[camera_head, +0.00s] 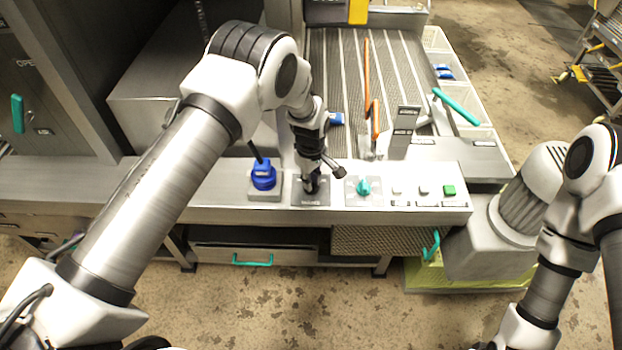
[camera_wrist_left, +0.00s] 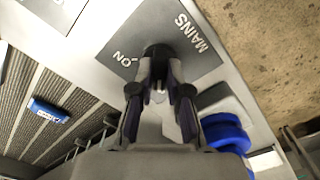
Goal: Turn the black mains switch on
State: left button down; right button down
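The black mains switch (camera_wrist_left: 157,52) sits on a grey plate (camera_wrist_left: 190,25) lettered MAINS and ON. My left gripper (camera_wrist_left: 158,66) points down at the plate, with its two fingertips close together on either side of the switch and apparently gripping it. In the head view the left gripper (camera_head: 311,178) covers most of the switch, and the plate (camera_head: 310,201) shows around it. The handle angle of the switch is hidden by the fingers. My right arm is at the right of the head view, and its gripper is not seen.
On the same panel, a blue knob (camera_head: 263,176) stands left of the plate and a teal knob (camera_head: 363,187) right of it, with a green button (camera_head: 449,190) further right. A small black-tipped lever (camera_head: 338,172) is close to the gripper. A conveyor bed (camera_head: 345,75) lies behind.

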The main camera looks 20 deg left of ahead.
pick_arm(q)
jog(key=shift+f+m+b, duration=0.1)
jog(key=shift+m+b, duration=0.2)
jog(key=shift+m, duration=0.1)
jog(key=shift+m+b, duration=0.3)
jog(key=shift+m, duration=0.3)
jog(key=m+b, duration=0.1)
jog(key=m, duration=0.1)
jog(key=shift+m, duration=0.3)
jog(key=m+b, duration=0.1)
jog(key=m, duration=1.2)
jog(key=shift+s+m, duration=0.1)
jog(key=shift+m, duration=0.2)
